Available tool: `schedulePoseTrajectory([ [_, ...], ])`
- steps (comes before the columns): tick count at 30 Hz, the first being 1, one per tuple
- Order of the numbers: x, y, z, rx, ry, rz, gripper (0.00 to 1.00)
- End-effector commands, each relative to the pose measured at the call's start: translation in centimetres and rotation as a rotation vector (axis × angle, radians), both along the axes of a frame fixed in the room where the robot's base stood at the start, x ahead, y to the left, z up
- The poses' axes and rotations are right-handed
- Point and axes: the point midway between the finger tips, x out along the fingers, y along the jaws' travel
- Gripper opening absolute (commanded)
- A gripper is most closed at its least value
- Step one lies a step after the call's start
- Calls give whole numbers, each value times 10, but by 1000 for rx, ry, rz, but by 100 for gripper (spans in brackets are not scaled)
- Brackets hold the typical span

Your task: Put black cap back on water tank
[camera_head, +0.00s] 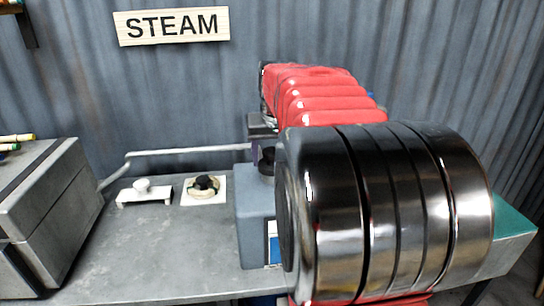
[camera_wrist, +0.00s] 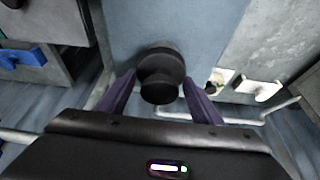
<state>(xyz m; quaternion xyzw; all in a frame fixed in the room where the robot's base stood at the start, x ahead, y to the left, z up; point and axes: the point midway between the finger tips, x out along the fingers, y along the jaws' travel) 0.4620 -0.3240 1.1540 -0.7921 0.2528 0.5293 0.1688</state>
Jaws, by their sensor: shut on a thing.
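The blue-grey water tank (camera_head: 255,225) stands on the bench, with its right side hidden behind my arm. In the wrist view the tank (camera_wrist: 180,25) fills the upper middle. My gripper (camera_wrist: 160,77) has its two purple fingers on either side of the black cap (camera_wrist: 160,91), shut on it. A second black round part shows just behind the cap, against the tank; I cannot tell whether the two are joined. In the head view a black piece (camera_head: 267,161) shows at the tank's top, beside my mostly hidden gripper. I cannot tell whether the cap is seated.
A small white stand with a white knob (camera_head: 143,192) and a white plate with a black knob (camera_head: 204,188) lie left of the tank. A pale pipe (camera_head: 190,151) runs along the back. A grey box (camera_head: 45,215) stands at far left. The bench (camera_head: 150,250) is clear in front.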

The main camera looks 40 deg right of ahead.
Motion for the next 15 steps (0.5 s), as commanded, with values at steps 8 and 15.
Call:
schedulePoseTrajectory([
  [8,0,0,-2,0,0,0,34],
  [15,0,0,-4,0,0,0,34],
])
